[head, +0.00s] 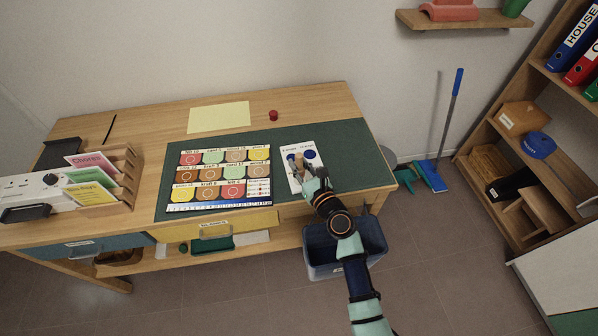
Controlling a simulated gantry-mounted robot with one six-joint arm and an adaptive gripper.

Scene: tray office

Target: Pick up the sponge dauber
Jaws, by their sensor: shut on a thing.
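The sponge dauber (299,160) is a small piece with a tan, wood-coloured handle. It stands over the white card with blue round marks (311,155) on the right part of the green mat. My gripper (303,170) reaches in from the lower right and is shut on the dauber. The fingers and arm hide the dauber's lower part, so I cannot tell whether it touches the card.
A coloured chart (222,178) lies left of the card on the green mat (345,160). A small red object (273,115) and a yellow sheet (219,117) lie behind. A wooden rack (122,172) stands at the left. A blue bin (320,250) is below the front edge.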

